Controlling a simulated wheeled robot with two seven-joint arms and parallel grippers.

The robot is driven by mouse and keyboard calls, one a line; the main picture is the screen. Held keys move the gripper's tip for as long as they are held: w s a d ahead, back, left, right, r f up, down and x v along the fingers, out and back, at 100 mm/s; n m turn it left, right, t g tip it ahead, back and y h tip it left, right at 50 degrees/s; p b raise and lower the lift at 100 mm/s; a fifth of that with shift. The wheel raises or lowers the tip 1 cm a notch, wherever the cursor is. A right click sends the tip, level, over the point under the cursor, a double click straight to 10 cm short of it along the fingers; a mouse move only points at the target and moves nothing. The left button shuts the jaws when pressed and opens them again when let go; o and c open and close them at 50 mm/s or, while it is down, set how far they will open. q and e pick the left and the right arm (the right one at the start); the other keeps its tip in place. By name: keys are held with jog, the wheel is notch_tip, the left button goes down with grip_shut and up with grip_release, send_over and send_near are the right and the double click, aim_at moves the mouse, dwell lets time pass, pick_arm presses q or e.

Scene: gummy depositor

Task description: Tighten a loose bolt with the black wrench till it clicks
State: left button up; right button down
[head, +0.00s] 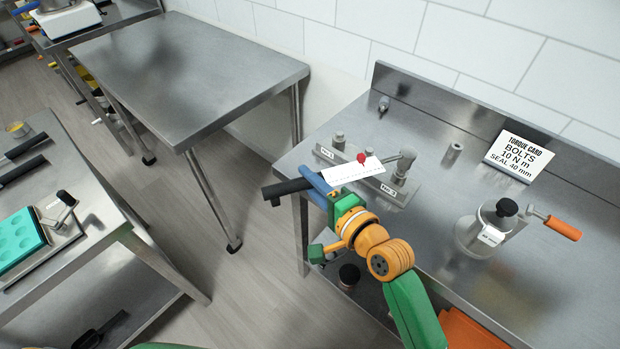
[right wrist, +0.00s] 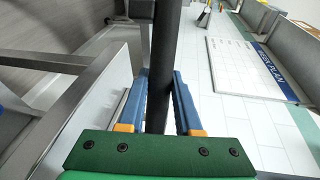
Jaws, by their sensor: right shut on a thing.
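My right gripper (head: 318,186) is shut on the black handle (head: 288,188) of the wrench, above the near left edge of the right-hand steel bench. The right wrist view shows the black bar (right wrist: 162,70) between my blue fingers (right wrist: 162,105). A white scale strip (head: 350,173) with a red knob (head: 361,158) extends right of the gripper towards a grey rounded head (head: 406,157) over the metal bolt plate (head: 396,191). The plate has two labels, and a grey bolt (head: 338,140) stands near its left end. Whether the head sits on a bolt is unclear. My left gripper is out of view.
A torque card (head: 519,155) reads 10 N m. A steel device (head: 484,238) with an orange-handled crank is at the right. An empty steel table (head: 190,75) and a bench with a teal mould (head: 17,238) are left.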

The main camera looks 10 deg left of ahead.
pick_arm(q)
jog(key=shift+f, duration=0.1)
pick_arm(e)
jog(key=shift+f+b, duration=0.8)
jog(key=shift+f, duration=0.2)
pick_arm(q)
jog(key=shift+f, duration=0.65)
pick_arm(e)
jog(key=shift+r, duration=0.1)
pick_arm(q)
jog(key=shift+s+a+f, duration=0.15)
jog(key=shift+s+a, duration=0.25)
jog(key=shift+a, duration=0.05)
pick_arm(e)
jog(key=s+d+n+g+y, duration=0.2)
jog(key=s+d+n+g, duration=0.4)
jog(key=s+d+g, duration=0.1)
jog(key=s+d+n+g+y, duration=0.2)
jog(key=s+d+n+g, duration=0.4)
jog(key=d, duration=0.5)
jog(key=s+g, duration=0.1)
jog(key=g, duration=0.1)
jog(key=shift+d+r+n+g, duration=0.3)
jog(key=shift+r+n+g, duration=0.05)
jog(key=shift+n+g, duration=0.05)
